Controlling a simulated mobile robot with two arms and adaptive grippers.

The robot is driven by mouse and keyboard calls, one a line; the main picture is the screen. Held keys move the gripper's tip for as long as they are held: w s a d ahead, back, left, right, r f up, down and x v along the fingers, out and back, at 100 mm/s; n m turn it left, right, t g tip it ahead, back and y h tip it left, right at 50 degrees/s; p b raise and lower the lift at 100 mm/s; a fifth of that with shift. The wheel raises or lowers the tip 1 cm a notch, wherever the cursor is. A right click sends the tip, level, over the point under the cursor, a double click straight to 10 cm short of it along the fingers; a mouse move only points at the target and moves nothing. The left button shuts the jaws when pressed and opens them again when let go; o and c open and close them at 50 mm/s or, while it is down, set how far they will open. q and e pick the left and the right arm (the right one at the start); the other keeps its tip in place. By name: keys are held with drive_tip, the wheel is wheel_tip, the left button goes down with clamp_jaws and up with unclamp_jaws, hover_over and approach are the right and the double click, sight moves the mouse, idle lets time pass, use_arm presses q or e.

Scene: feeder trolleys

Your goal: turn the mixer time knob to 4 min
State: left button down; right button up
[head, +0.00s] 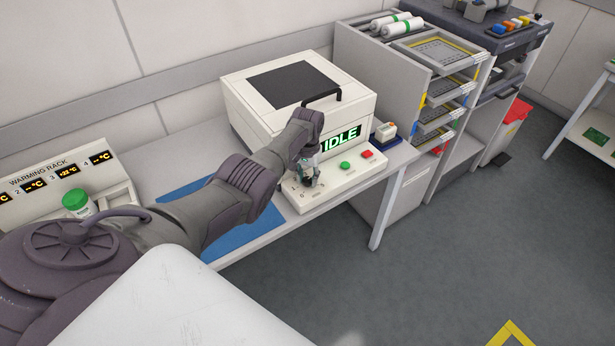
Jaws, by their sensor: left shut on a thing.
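The mixer (245,107) is a white box with a dark lid window and a black handle. Its green display (342,138) reads IDLE. Its front panel (325,192) carries a green button (345,166), a red button (367,154) and printed numbers at the left end. My left gripper (308,181) points down at the left part of this panel and is shut at the time knob's place. The knob is hidden by the fingers, so its setting cannot be read. My right gripper is not in view.
A blue mat (240,236) lies on the bench left of the panel. A warming rack (118,172) with a green-capped jar (76,203) stands at the left. A tray trolley (385,80) stands beyond.

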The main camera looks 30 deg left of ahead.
sight(308, 180)
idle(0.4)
use_arm(q)
drive_tip(key=c, duration=0.8)
unclamp_jaws()
drive_tip(key=shift+o, duration=0.2)
drive_tip(key=shift+r, duration=0.1)
wheel_tip(308, 180, up, 12)
drive_tip(key=shift+f, duration=0.2)
